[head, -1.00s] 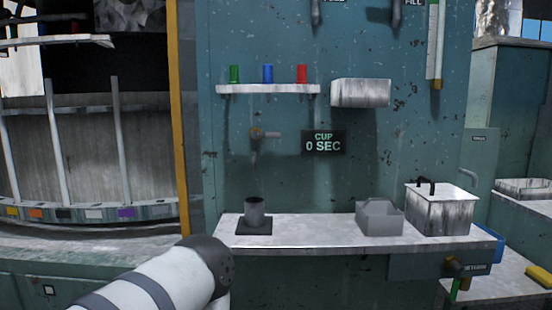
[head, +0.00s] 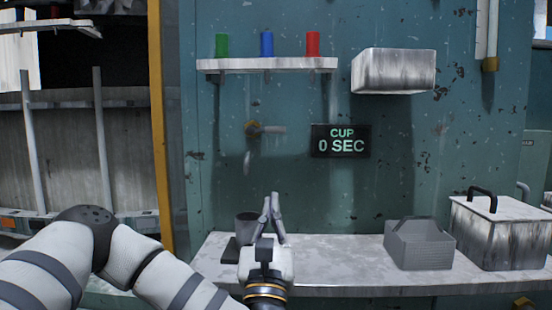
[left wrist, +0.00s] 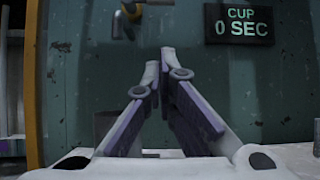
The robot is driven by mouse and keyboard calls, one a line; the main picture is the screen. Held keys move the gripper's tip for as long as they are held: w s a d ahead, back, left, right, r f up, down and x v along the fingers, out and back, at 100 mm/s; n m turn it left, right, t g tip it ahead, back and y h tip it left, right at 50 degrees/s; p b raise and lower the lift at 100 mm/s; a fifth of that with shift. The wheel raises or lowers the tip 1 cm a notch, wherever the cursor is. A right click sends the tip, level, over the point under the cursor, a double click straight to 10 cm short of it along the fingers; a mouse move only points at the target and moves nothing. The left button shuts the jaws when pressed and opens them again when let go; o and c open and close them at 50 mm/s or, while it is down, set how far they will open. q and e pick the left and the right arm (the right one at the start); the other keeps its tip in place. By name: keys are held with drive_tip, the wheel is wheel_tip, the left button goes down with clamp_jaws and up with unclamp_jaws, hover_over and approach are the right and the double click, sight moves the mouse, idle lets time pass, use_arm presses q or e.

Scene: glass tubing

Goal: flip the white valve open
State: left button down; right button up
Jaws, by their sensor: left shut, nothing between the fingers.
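In the left wrist view the valve (left wrist: 130,11) shows at the top edge, partly cut off. My left gripper (head: 270,203) points upward in front of the bench, below the valve and apart from it. Its fingers meet near the tips, shut and empty; they also show in the left wrist view (left wrist: 160,65). My right gripper is not in view.
A dark grey cup (head: 246,222) stands on the bench (head: 335,262), just left of my left gripper. The display (head: 340,141) reads CUP 0 SEC. A shelf (head: 268,66) above holds green, blue and red cylinders. A grey caddy (head: 420,245) and lidded tub (head: 500,235) stand right.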

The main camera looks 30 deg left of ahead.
sight(268, 130)
use_arm(q)
drive_tip(key=r+p+x, duration=0.1)
drive_tip(key=x, duration=0.3)
drive_tip(key=s+p+x, duration=0.1)
drive_tip(key=x, duration=0.3)
drive_tip(key=r+p+x, duration=0.1)
drive_tip(key=x, duration=0.3)
drive_tip(key=shift+d+r, duration=0.25)
drive_tip(key=shift+r, duration=0.2)
drive_tip(key=shift+w, duration=0.1)
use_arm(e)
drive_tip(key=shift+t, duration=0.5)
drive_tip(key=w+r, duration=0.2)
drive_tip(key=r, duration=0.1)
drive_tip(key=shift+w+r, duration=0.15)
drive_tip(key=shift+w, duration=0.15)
